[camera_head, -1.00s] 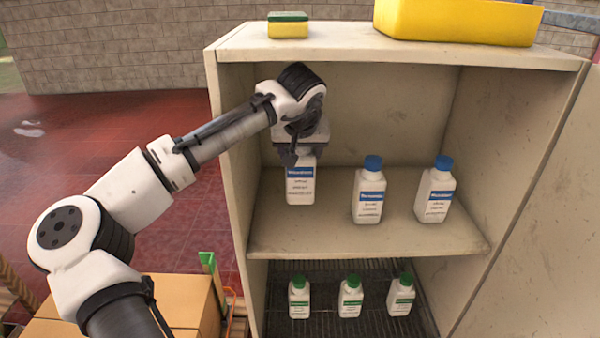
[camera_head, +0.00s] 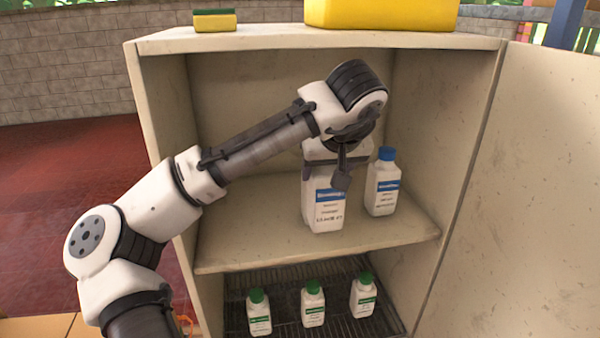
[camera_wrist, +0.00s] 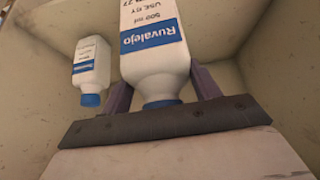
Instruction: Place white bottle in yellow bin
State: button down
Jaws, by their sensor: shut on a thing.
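My gripper (camera_head: 341,172) is shut on the neck of a white bottle (camera_head: 329,212) with a blue label, inside the cabinet's middle compartment. The held bottle is upright and hides part of what is behind it; whether its base touches the shelf is unclear. The yellow bin (camera_head: 380,14) sits on the cabinet top, cut off by the picture's upper edge.
The cabinet's top board (camera_head: 270,38) is above my gripper, with a yellow-green sponge (camera_head: 215,20) at its left. The middle shelf (camera_head: 240,240) has bare room at left. Several green-capped bottles (camera_head: 313,305) stand below. The cabinet's open door (camera_head: 510,200) is at right.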

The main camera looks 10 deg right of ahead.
jog(key=shift+s+d, duration=0.25)
jog(key=shift+d, duration=0.05)
jog(key=w+a+p, duration=0.3)
jog(key=w+a, duration=0.3)
jog(key=a, duration=0.2)
jog(key=w+a+p, duration=0.2)
jog(key=w+a, duration=0.3)
jog(key=a, duration=0.4)
notch_tip(320, 180, down, 6)
jog(key=p, duration=0.3)
jog(key=shift+d+f, duration=0.15)
jog(key=shift+f, duration=0.1)
jog(key=shift+w, duration=0.1)
jog(key=shift+f, duration=0.2)
jog(key=shift+c, duration=1.9)
grip_release()
jog(key=shift+b, duration=0.35)
